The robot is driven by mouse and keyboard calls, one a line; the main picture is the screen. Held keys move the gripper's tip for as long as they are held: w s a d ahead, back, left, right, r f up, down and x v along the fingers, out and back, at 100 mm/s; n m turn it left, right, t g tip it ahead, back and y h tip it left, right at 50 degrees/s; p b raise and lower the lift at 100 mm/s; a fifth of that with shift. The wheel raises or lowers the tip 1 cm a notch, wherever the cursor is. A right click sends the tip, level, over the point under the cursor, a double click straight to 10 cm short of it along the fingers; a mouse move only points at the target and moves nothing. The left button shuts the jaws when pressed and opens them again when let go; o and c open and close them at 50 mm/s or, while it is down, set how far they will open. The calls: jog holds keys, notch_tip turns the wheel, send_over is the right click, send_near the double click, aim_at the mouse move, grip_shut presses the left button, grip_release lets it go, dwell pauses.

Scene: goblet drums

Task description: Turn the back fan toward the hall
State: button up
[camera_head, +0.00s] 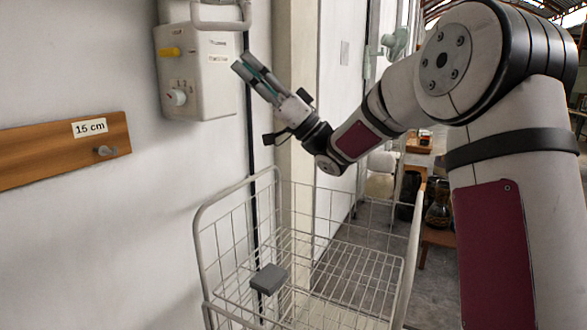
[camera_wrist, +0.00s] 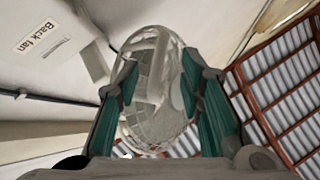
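The label "Back fan" (camera_wrist: 38,38) is on a pale surface at upper left in the wrist view. A shiny, rounded oval (camera_wrist: 152,90) with a grid-like pattern shows between my fingers there; I cannot tell for sure whether it is the fan's head, or whether the fingers touch it. My gripper (camera_wrist: 162,60) has its two teal-padded fingers apart. In the head view my gripper (camera_head: 243,62) points up and left, in front of or beside the wall box. A pale green fan (camera_head: 395,43) shows farther back on the right; no label is readable on it.
The pale wall box (camera_head: 205,75) has a yellow part, a white knob and small labels, with a white tube above. A white wire cart (camera_head: 345,270) stands below my gripper. A wooden rail (camera_head: 60,150) marked "15 cm" is at left. Drums (camera_head: 438,205) stand far back.

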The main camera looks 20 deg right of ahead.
jog(key=w+d+f+m+t+h+b, duration=0.1)
jog(key=w+f+m+t+h+b, duration=0.45)
jog(key=h, duration=0.95)
jog(key=s+d+f+m+g+h+b, duration=0.1)
jog(key=s+d+f+m+h, duration=0.2)
jog(key=f+h, duration=0.2)
jog(key=s+d+f+m+g+h, duration=0.1)
jog(key=s+d+f+m+h, duration=0.2)
jog(key=f, duration=0.6)
jog(key=shift+s+d+h+b, duration=0.35)
jog(key=shift+s+d+h, duration=0.15)
jog(key=shift+d+h, duration=0.4)
jog(key=shift+a, duration=0.1)
